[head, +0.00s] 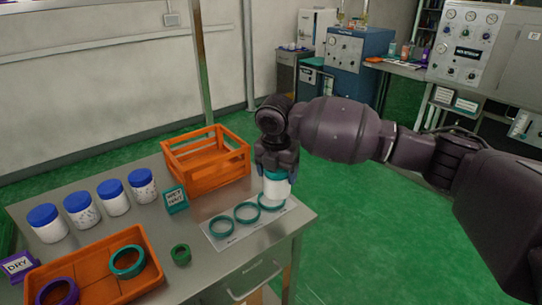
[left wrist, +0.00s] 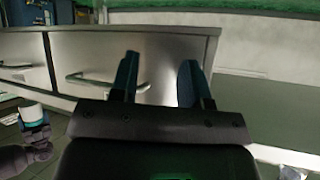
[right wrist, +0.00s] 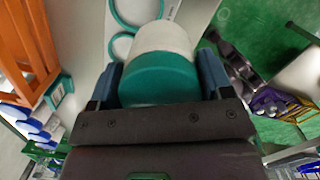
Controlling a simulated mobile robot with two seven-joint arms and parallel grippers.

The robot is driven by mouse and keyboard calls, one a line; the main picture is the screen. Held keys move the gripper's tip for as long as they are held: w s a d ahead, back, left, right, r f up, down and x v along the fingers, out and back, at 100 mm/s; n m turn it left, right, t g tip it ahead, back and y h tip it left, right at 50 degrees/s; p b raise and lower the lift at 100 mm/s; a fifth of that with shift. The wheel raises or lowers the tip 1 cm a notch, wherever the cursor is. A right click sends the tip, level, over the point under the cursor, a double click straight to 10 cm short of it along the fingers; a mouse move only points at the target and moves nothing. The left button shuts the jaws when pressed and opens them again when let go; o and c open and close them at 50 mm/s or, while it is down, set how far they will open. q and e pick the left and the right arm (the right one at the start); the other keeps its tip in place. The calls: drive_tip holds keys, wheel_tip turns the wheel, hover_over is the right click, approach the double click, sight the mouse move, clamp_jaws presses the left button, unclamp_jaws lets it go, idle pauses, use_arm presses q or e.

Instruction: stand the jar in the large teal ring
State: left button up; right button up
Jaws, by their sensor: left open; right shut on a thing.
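The jar (head: 275,188), white with a teal lid, is upright in my right gripper (head: 277,170) at the right end of the ring row. In the right wrist view the jar (right wrist: 165,42) lies between the fingers of my right gripper (right wrist: 160,82). The right-end teal ring (head: 264,206) shows at the jar's base; I cannot tell whether the jar stands inside it or hovers just above. The middle teal ring (head: 246,220) and left teal ring (head: 221,235) are empty on a pale sheet. My left gripper (left wrist: 160,85) is open and empty, facing a drawer front.
An open orange crate (head: 207,178) stands behind the rings. Several blue-lidded jars (head: 115,203) stand at the left. An orange tray (head: 95,285) holds a purple and a teal ring. A green ring (head: 181,255) and a small teal sign (head: 176,200) are on the table.

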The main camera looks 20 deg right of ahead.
drive_tip(key=w+n, duration=0.1)
drive_tip(key=n, duration=0.1)
drive_tip(key=w+n, duration=0.1)
drive_tip(key=n, duration=0.1)
drive_tip(key=shift+w+r+n+y, duration=0.3)
drive_tip(key=shift+r, duration=0.1)
drive_tip(key=w+n, duration=0.1)
drive_tip(key=n, duration=0.1)
drive_tip(key=w+f+n+b, duration=0.1)
drive_tip(key=n, duration=0.2)
drive_tip(key=shift+w+f+y, duration=0.1)
drive_tip(key=shift+w+y, duration=0.1)
drive_tip(key=shift+y, duration=0.1)
idle(0.7)
drive_tip(key=shift+f, duration=0.15)
